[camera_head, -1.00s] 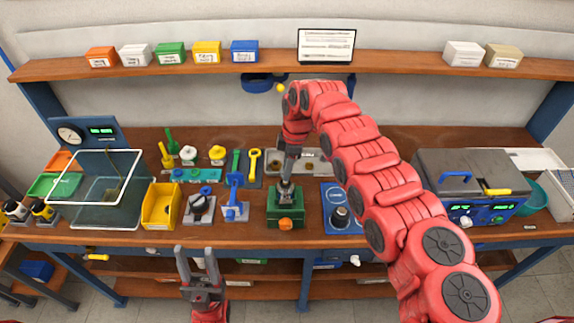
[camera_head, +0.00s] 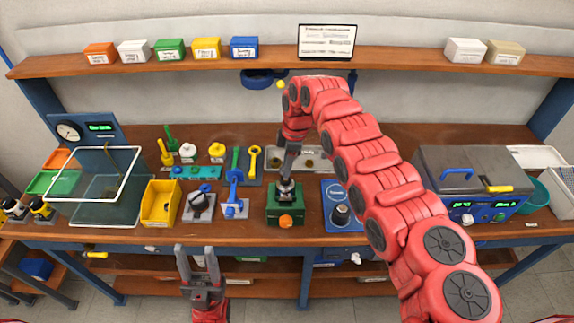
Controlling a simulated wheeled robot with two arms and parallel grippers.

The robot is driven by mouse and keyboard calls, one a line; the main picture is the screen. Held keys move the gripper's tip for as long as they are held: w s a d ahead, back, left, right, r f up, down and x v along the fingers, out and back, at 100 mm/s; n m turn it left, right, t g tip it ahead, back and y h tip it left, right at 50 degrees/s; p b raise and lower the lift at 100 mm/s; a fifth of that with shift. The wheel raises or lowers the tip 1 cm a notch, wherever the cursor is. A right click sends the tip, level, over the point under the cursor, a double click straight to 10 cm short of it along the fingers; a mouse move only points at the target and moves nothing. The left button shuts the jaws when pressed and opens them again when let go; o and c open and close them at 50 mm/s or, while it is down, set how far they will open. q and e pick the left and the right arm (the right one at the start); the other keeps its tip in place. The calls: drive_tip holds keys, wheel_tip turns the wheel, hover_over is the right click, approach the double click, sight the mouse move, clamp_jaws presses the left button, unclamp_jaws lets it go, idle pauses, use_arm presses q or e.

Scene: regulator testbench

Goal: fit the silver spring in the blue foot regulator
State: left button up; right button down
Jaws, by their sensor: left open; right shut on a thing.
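My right gripper (camera_head: 287,178) reaches down from the right over a green fixture (camera_head: 286,213) with an orange knob. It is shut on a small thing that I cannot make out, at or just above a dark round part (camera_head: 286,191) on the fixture. I cannot tell whether they touch. My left gripper (camera_head: 196,249) is open and empty, in front of the bench's front edge. A dark round piece (camera_head: 342,214) stands on a blue plate (camera_head: 333,190) right of the fixture. The silver spring and the regulator's blue foot cannot be made out.
Left of the fixture stand a blue stand (camera_head: 234,205), a grey block with a black knob (camera_head: 198,208) and a yellow bin (camera_head: 162,204). A grey machine (camera_head: 468,180) stands at right. My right arm hides the bench between it and the blue plate.

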drive_tip(key=shift+b, duration=0.6)
idle(0.6)
drive_tip(key=shift+f, duration=0.2)
drive_tip(key=shift+f+b, duration=0.2)
drive_tip(key=shift+b, duration=0.3)
drive_tip(key=shift+f+b, duration=0.65)
drive_tip(key=shift+b, duration=0.2)
drive_tip(key=shift+f+b, duration=0.15)
drive_tip(key=shift+b, duration=0.4)
idle(0.6)
unclamp_jaws()
idle(0.7)
drive_tip(key=shift+r, duration=0.2)
